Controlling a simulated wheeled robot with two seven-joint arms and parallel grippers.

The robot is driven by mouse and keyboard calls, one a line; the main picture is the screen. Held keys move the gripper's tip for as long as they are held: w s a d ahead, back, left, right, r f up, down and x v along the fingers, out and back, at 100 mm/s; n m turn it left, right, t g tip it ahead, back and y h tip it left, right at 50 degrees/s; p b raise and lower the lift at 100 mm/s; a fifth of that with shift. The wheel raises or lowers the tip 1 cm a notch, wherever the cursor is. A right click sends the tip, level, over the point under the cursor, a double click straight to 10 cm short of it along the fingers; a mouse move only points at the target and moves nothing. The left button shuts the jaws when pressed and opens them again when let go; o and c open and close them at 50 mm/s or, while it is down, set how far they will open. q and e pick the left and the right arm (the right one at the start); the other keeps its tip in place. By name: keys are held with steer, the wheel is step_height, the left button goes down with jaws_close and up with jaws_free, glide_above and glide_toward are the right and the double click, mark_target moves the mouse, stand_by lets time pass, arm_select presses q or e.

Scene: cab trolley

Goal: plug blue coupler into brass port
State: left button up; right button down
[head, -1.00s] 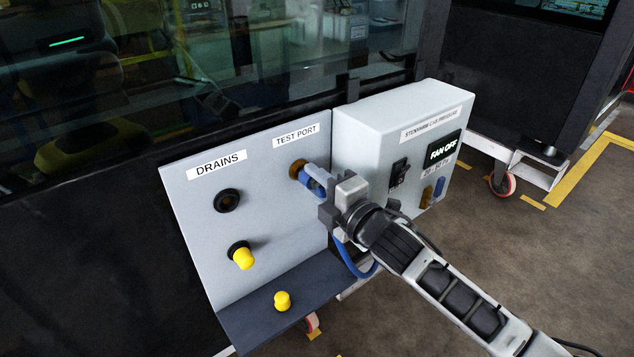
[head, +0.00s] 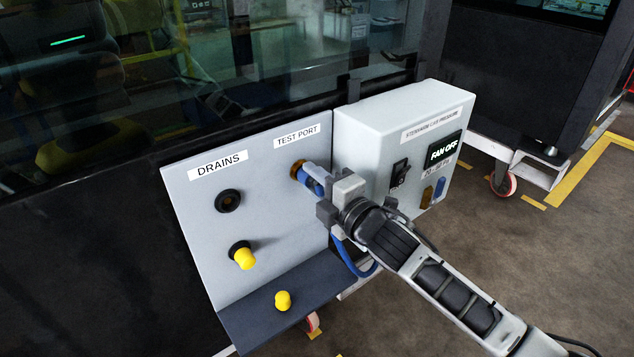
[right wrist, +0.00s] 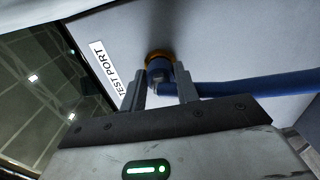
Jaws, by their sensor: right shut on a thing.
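The brass port (head: 296,168) sits on the grey panel under the "TEST PORT" label. It also shows in the right wrist view (right wrist: 157,55) as a brass ring at the coupler's far end. The blue coupler (head: 309,183) lines up with the port, its front end at or against the brass ring; how deep it sits is hidden. My right gripper (head: 316,188) is shut on the coupler, with a finger on each side in the right wrist view (right wrist: 160,88). A blue hose (right wrist: 240,89) runs off to the right from the coupler. My left gripper is not in view.
Left of the port is the "DRAINS" column with an open dark drain (head: 228,201) and a yellow-capped one (head: 244,257). A loose yellow cap (head: 283,300) stands on the dark shelf (head: 262,322). The control box (head: 365,125) with "FAN OFF" display rises close on the right.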

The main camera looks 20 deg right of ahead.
steer(key=shift+w, duration=0.1)
steer(key=c, duration=1)
jaws_free()
steer(key=shift+o, duration=0.2)
steer(key=b+v, duration=0.1)
steer(key=v, duration=0.4)
steer(key=shift+f, duration=0.2)
arm_select(q)
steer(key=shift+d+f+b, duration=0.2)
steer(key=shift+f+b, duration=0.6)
steer(key=shift+b, duration=0.1)
arm_select(e)
steer(key=v, duration=1.1)
steer(key=shift+r, duration=0.25)
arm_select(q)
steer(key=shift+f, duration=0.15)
arm_select(e)
steer(key=o, duration=1)
steer(key=shift+c, duration=0.2)
